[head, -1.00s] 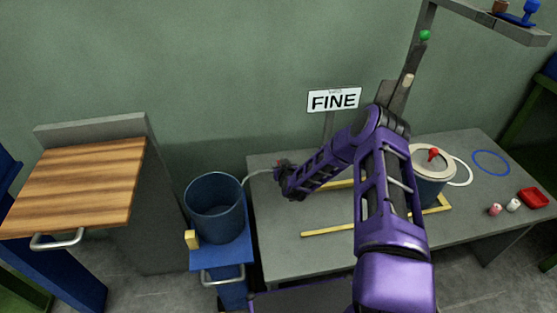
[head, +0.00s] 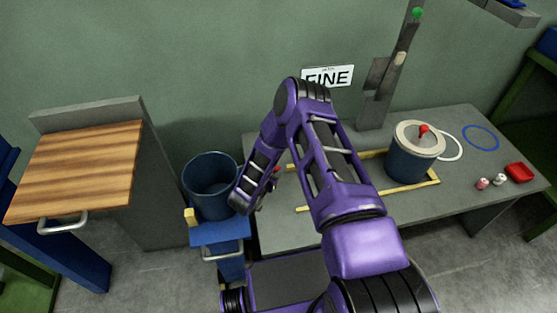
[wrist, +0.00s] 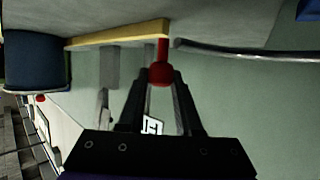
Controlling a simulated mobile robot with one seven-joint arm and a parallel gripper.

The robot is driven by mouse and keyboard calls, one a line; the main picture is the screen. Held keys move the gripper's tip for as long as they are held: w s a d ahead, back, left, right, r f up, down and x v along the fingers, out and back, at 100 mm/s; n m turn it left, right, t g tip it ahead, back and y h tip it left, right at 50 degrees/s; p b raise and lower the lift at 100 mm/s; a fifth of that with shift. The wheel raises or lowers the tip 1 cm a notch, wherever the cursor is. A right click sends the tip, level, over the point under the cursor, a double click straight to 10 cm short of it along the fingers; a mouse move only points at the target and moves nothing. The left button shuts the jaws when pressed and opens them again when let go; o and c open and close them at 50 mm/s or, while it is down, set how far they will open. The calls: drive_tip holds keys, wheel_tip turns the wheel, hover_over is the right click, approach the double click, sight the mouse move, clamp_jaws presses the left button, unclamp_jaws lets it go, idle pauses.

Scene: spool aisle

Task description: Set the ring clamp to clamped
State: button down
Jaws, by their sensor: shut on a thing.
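My gripper (wrist: 158,82) is shut on a red knob (wrist: 160,73) in the wrist view. A short red stem (wrist: 163,49) leads from the knob toward a yellow strip. A thin dark curved band (wrist: 240,50) starts beside the stem; I cannot tell whether it and the knob form the ring clamp. In the head view my arm hides most of the gripper, left of the table's middle. A blue lidded drum (head: 410,165) with a red knob on its lid (head: 424,131) stands on the table, apart from my gripper. No clamp state can be read.
An open blue bucket (head: 211,180) on a blue stand is close to my arm. Left is a wooden-topped cabinet (head: 75,170). The grey table (head: 300,235) also has a white ring (head: 452,145), a blue ring (head: 481,138) and a red tray (head: 520,172) at right.

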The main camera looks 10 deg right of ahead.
drive_tip(key=shift+s+a+m+g+h, duration=0.3)
drive_tip(key=shift+s+m, duration=0.1)
drive_tip(key=shift+s, duration=0.2)
drive_tip(key=c, duration=0.6)
unclamp_jaws()
drive_tip(key=p+v, duration=0.1)
drive_tip(key=v, duration=1.6)
drive_tip(key=shift+s+a+r+p, duration=0.1)
drive_tip(key=shift+a+r+p, duration=0.1)
drive_tip(key=shift+p, duration=0.15)
